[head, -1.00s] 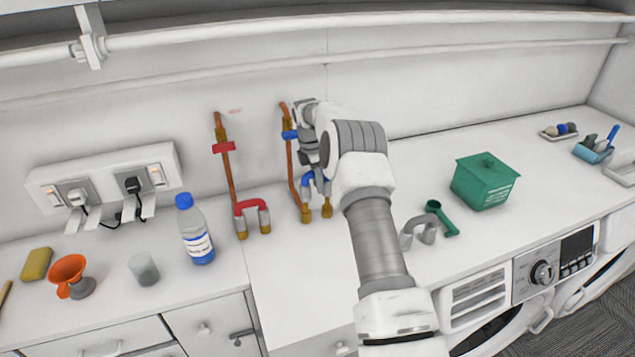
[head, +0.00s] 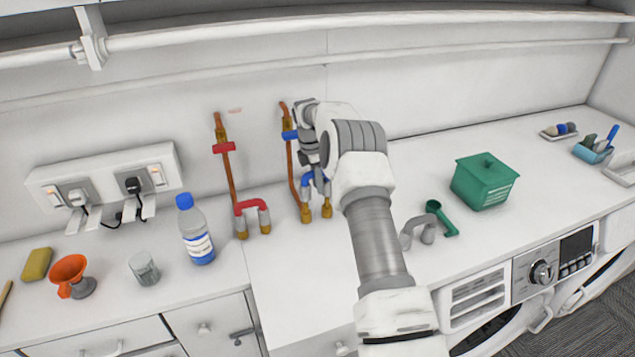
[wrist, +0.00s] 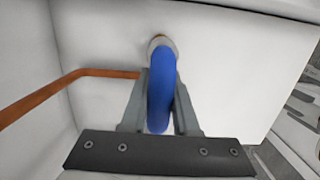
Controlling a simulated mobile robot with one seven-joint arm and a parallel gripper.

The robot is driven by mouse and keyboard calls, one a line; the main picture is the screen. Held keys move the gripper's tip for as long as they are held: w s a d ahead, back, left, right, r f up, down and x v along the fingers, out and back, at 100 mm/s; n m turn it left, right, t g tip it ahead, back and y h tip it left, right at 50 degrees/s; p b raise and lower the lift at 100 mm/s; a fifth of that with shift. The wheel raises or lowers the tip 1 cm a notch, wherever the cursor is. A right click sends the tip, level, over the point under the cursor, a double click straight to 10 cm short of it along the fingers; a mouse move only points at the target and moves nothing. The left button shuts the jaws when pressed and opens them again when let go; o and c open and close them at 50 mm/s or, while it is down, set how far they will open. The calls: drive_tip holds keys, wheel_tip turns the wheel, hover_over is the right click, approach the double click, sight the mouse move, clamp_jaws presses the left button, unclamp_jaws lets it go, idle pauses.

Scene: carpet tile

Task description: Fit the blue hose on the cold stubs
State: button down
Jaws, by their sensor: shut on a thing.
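The blue hose (wrist: 160,95) is a short bend held between the two fingers of my gripper (wrist: 161,85) in the wrist view. One pale grey end of it shows at the far side. In the head view the blue hose (head: 307,182) stands over the two brass cold stubs (head: 306,214), its grey ends pointing down at them. The ends look lined up with the stubs and at or touching their tops; I cannot tell how far they are on. My arm hides part of the hose and my fingers in the head view.
A copper pipe with a blue valve (head: 290,135) rises behind the stubs. A red hose (head: 250,206) sits on the stubs to the left. A grey hose (head: 420,230), a green scoop (head: 440,217) and a green box (head: 484,182) stand right. A bottle (head: 196,232) stands left.

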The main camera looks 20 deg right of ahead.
drive_tip(key=shift+f+b, duration=1.35)
drive_tip(key=shift+f, duration=1.1)
drive_tip(key=c, duration=0.6)
unclamp_jaws()
drive_tip(key=r, duration=0.5)
drive_tip(key=a+r, duration=0.1)
drive_tip(key=r, duration=0.4)
drive_tip(key=a+r, duration=0.1)
drive_tip(key=r, duration=0.5)
drive_tip(key=shift+r, duration=0.6)
